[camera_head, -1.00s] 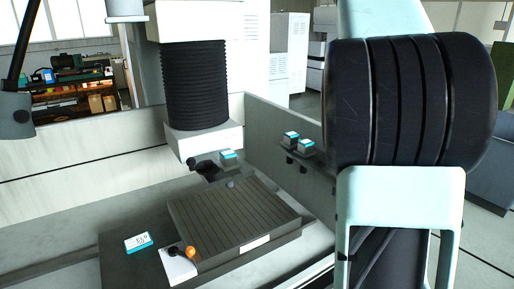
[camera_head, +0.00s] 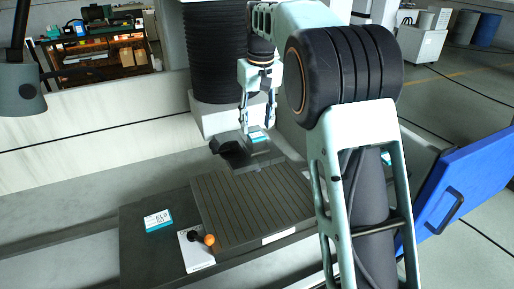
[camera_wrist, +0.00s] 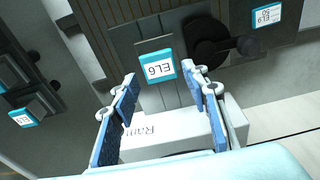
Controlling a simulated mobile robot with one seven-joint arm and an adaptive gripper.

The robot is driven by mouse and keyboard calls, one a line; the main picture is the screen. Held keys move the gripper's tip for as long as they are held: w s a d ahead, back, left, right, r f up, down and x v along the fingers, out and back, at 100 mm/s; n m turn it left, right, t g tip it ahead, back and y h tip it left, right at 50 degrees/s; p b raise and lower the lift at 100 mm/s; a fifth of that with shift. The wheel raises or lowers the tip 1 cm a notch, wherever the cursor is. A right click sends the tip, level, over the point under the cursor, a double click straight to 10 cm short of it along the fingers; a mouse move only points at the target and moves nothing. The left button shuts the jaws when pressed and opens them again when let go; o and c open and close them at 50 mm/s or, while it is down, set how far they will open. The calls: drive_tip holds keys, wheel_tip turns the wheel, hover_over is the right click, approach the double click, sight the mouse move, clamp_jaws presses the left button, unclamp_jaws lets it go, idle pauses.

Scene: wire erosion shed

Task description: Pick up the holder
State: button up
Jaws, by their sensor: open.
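A grey holder with a teal-edged white label (camera_head: 258,137) stands at the back of the machine bed, in front of the white column. In the wrist view its label reads EL6 (camera_wrist: 160,67). My gripper (camera_head: 257,124) is right at this holder, pointing down. In the wrist view my two blue-padded fingers (camera_wrist: 158,75) are apart, with the labelled holder between and just beyond their tips. I cannot tell whether either finger touches it.
A slotted grey plate (camera_head: 245,210) fills the bed's middle. A white plate (camera_head: 192,262) with an orange ball knob (camera_head: 210,240) lies at its front left. A white block marked Ram (camera_wrist: 165,140) is close by my fingers. Another labelled holder (camera_wrist: 22,118) sits left. Bed walls surround the area.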

sight(256, 135)
drive_tip(key=shift+w+f, duration=0.2)
drive_tip(key=shift+f, duration=2.55)
drive_tip(key=shift+c, duration=0.6)
drive_tip(key=shift+r, duration=0.1)
clamp_jaws()
